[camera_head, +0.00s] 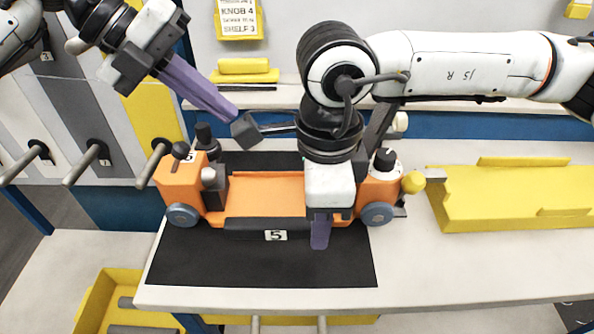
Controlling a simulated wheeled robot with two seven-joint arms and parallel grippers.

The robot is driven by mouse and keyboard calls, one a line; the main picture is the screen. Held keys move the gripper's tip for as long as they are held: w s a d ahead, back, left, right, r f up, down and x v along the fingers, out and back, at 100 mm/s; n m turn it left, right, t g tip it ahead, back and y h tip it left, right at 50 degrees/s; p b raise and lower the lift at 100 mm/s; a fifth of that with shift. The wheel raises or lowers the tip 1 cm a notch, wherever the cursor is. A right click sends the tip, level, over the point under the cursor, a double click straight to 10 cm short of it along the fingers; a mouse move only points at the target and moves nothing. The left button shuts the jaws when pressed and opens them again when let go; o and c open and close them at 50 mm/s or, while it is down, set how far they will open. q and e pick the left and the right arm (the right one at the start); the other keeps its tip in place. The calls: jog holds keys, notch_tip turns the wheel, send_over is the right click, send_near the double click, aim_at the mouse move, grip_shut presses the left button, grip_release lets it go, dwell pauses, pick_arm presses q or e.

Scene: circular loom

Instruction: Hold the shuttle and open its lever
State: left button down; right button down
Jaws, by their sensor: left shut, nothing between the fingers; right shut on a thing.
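The orange shuttle (262,193) stands on a black mat marked 5, its blue-grey wheels at both ends. My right gripper (320,230) reaches down over its front side, right of the middle, and is shut on the shuttle; one purple finger shows outside the front wall. My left gripper (232,116) is shut and empty, its purple fingers slanting down above the shuttle's back left. The fingertips overlap a dark block on a thin dark bar (276,129), which looks like the lever; contact is unclear. The bar's right part is hidden behind my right wrist.
The black mat (260,268) has bare room in front of the shuttle. A yellow holder (510,212) lies to the right on the white table (430,275). Grey rods (85,163) stick out at the left. A yellow bin (98,300) sits below the front edge.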

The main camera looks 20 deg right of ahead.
aim_at(182, 145)
pick_arm(q)
jog(key=a+r+y, duration=0.1)
jog(key=a, duration=0.1)
jog(key=s+a+r+y, duration=0.1)
jog(key=a+y, duration=0.1)
jog(key=s+a+r+y, duration=0.1)
jog(key=a, duration=0.1)
jog(key=shift+s+y, duration=0.1)
jog(key=shift+y, duration=0.3)
pick_arm(e)
jog(key=shift+s+f, duration=0.2)
jog(key=shift+f, duration=0.1)
pick_arm(q)
jog(key=shift+x, duration=4.4)
jog(key=shift+a, duration=0.1)
